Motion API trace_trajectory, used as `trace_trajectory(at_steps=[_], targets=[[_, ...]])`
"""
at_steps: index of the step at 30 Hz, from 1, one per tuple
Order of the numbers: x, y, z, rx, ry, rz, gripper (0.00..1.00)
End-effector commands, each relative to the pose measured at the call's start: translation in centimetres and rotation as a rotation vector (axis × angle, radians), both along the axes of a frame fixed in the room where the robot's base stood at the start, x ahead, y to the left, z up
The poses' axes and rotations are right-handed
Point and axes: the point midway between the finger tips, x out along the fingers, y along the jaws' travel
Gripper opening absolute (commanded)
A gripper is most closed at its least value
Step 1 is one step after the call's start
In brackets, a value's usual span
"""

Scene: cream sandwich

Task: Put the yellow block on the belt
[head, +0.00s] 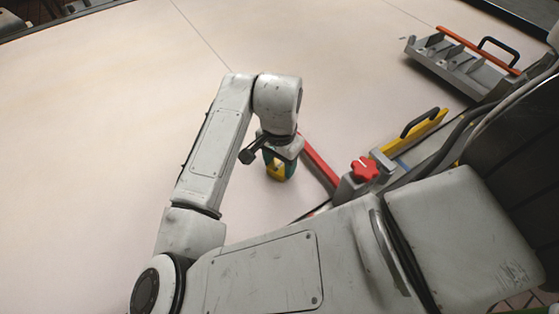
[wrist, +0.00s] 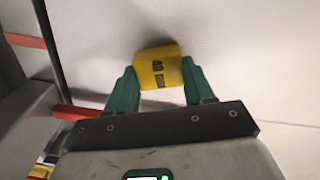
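The yellow block (wrist: 158,66) with dark print on its face sits between the two green fingers of my gripper (wrist: 160,73) in the wrist view. The fingers meet its sides, so my gripper looks shut on it. In the head view the block (head: 277,171) shows as a small yellow patch below my wrist, partly hidden by the fingers. It is over the broad cream surface, which looks like the belt (head: 90,110). A soft shadow lies beside the block; I cannot tell whether it touches the surface.
A red bar (head: 320,163) and a red knob (head: 364,169) stand just right of my gripper. A yellow bar with a black handle (head: 415,131) lies beyond them. A grey slotted rack with an orange bar (head: 462,62) is at upper right. The cream surface to the left is clear.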

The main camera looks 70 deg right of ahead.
Motion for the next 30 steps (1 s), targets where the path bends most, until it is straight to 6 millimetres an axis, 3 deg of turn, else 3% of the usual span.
trace_trajectory(at_steps=[8, 19, 30], targets=[[0.0, 0.0, 0.0, 0.000, 0.000, 0.000, 0.78], [0.0, 0.0, 0.8, -0.001, -0.001, -0.001, 0.78], [0.0, -0.1, 7.9, -0.002, -0.003, -0.003, 0.78]])
